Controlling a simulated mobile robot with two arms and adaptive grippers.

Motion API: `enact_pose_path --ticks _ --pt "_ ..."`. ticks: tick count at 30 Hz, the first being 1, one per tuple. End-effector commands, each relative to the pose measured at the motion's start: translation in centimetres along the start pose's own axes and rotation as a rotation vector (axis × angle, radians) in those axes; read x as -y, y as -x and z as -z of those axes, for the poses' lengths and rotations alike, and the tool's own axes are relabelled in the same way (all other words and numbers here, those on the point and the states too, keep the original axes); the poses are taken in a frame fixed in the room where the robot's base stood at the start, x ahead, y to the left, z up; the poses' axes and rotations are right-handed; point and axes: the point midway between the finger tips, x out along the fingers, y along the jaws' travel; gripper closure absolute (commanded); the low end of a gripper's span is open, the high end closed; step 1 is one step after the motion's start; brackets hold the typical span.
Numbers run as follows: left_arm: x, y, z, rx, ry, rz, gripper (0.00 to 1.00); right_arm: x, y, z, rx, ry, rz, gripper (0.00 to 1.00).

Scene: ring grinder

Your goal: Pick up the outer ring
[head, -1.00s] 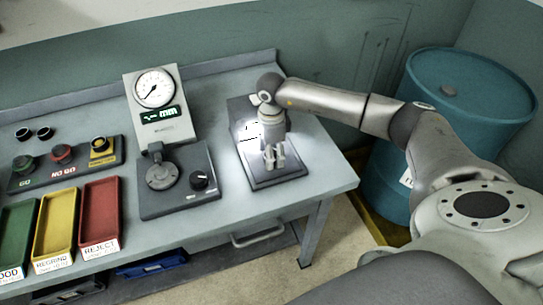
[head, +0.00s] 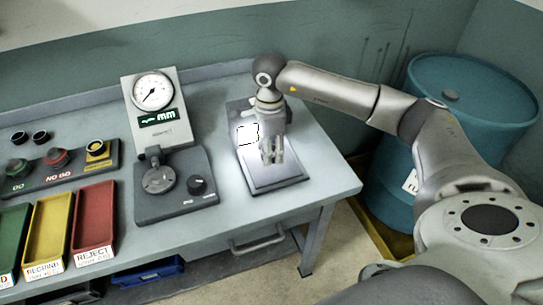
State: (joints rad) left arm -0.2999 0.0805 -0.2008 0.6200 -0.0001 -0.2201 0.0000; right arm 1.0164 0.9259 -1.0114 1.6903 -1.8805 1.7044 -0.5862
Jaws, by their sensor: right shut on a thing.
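My right gripper (head: 272,160) is over the dark flat plate (head: 278,180) on the right part of the bench, pointing down. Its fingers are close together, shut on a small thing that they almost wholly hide. I take it to be the outer ring, but its shape cannot be made out. The fingertips look slightly above the plate. My left gripper is out of view.
A dial gauge (head: 153,90) stands on a grey base with a knob (head: 197,186). Left are green, yellow and red trays (head: 95,217), a button panel and two dark rings (head: 40,137). A blue drum (head: 470,95) stands right of the bench.

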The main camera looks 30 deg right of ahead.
Motion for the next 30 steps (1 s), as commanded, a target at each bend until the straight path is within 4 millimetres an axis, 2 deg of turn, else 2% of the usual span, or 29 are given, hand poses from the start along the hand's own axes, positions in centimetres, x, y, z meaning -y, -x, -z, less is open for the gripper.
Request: enact_pose_path --ticks 1,4,9,15,21,30 --pt "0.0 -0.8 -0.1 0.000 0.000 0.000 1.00 -0.8 1.0 -0.5 0.005 0.006 0.009 0.86" --pt "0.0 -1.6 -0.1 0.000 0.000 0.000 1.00 -2.7 3.5 -1.3 0.003 0.006 0.010 0.86" --pt "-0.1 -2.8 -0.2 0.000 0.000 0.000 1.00 -6.3 4.9 -3.0 0.003 0.007 0.007 0.86" --pt "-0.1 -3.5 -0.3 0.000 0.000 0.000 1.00 -9.3 6.5 -4.3 0.003 0.003 0.005 0.86" --pt "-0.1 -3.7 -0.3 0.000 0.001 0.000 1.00 -10.5 7.2 -4.8 0.001 0.000 0.003 0.86" --pt "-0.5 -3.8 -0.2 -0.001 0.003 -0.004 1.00 -10.6 7.2 -4.6 0.002 -0.008 0.001 0.86"
